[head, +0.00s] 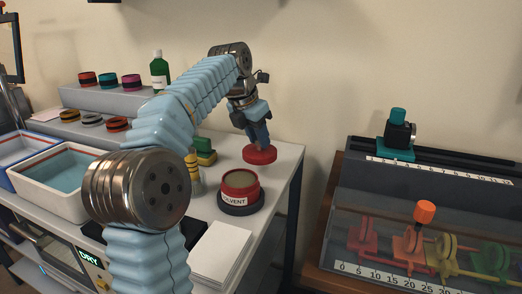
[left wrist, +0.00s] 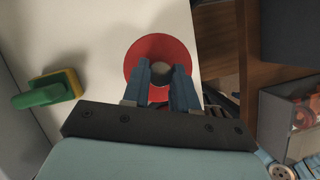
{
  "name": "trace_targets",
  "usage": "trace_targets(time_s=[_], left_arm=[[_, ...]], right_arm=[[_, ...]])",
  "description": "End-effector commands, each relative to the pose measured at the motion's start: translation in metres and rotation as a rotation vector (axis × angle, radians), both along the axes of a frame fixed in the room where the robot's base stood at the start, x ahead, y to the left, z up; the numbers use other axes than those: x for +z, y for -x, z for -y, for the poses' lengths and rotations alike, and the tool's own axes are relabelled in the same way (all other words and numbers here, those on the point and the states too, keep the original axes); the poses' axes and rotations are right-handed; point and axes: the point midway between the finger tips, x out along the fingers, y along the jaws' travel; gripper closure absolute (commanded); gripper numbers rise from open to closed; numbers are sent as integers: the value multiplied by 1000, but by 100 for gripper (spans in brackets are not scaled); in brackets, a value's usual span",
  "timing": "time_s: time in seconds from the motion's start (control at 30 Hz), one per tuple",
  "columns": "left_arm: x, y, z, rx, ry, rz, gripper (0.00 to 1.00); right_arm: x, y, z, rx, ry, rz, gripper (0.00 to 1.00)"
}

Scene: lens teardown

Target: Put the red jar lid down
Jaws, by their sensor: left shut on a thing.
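The red jar lid (head: 260,155) is a round disc with a raised middle, held by my left gripper (head: 260,139). The gripper points down and is shut on the lid's middle. In the left wrist view the lid (left wrist: 134,62) lies between and below the fingertips (left wrist: 162,72), over the pale table top. I cannot tell whether the lid touches the table. The open red solvent jar (head: 238,201) stands on a dark round base, in front and to the left of the lid. My right gripper is not in view.
The white table's right edge (head: 292,180) is close. White sheets (head: 221,252) lie in front. A rail unit (head: 430,215) stands right, across a gap.

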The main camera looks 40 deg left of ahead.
Motion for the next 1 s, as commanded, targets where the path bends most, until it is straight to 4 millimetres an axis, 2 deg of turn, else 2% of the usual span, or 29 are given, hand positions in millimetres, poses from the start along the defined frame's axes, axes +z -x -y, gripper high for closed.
trace_targets(time_s=[0.27, 0.43, 0.83, 0.87, 1.0], left_arm=[[-26, -19, -6, 1, 0, -3, 100], [-50, -18, -5, -1, 1, 0, 100], [-56, -18, -5, -1, 0, 1, 100], [-56, -18, -5, -1, 0, 1, 69], [-55, -18, -5, -1, 0, 1, 48]], right_arm=[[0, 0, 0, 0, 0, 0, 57], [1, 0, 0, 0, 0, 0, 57], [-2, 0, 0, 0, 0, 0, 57], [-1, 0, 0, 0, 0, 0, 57], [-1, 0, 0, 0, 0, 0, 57]])
